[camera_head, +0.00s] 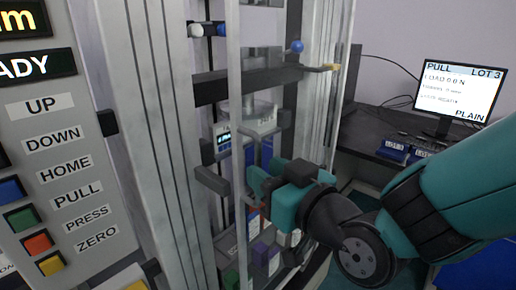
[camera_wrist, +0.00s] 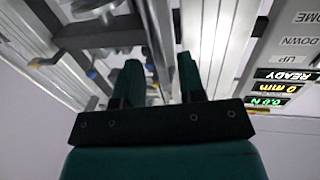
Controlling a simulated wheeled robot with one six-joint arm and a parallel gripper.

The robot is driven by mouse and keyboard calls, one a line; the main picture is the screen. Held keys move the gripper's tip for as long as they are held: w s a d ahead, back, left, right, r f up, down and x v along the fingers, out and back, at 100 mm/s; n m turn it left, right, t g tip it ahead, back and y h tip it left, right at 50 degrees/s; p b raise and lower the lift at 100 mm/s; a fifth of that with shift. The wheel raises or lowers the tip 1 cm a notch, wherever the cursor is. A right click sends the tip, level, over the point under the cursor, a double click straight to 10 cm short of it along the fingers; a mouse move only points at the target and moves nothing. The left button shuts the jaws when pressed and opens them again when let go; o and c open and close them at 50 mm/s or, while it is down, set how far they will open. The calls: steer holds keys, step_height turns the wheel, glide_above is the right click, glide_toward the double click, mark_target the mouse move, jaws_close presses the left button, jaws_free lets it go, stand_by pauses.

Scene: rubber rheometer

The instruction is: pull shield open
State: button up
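The shield appears as a clear pane with a pale upright edge bar (camera_head: 236,90) in front of the rheometer's test space. A dark bracket (camera_head: 212,182) sits low beside this bar. My teal gripper (camera_head: 256,190) is at the lower part of the bar, just to its right. In the wrist view, the two fingers of my gripper (camera_wrist: 158,72) stand apart. A pale bar (camera_wrist: 155,35) runs between and beyond them, and I see no clear contact. The handle is not clearly visible behind the fingers.
A control panel (camera_head: 60,150) with buttons stands at the left, and metal columns (camera_head: 150,110) rise beside it. A dark crossbar (camera_head: 212,88) spans behind the shield. A monitor (camera_head: 459,92) and blue bins (camera_head: 393,150) stand on a dark desk at the right.

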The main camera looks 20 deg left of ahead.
steer(key=shift+p+x, duration=0.3)
steer(key=shift+x, duration=1.2)
jaws_close()
steer(key=shift+d+f, duration=0.1)
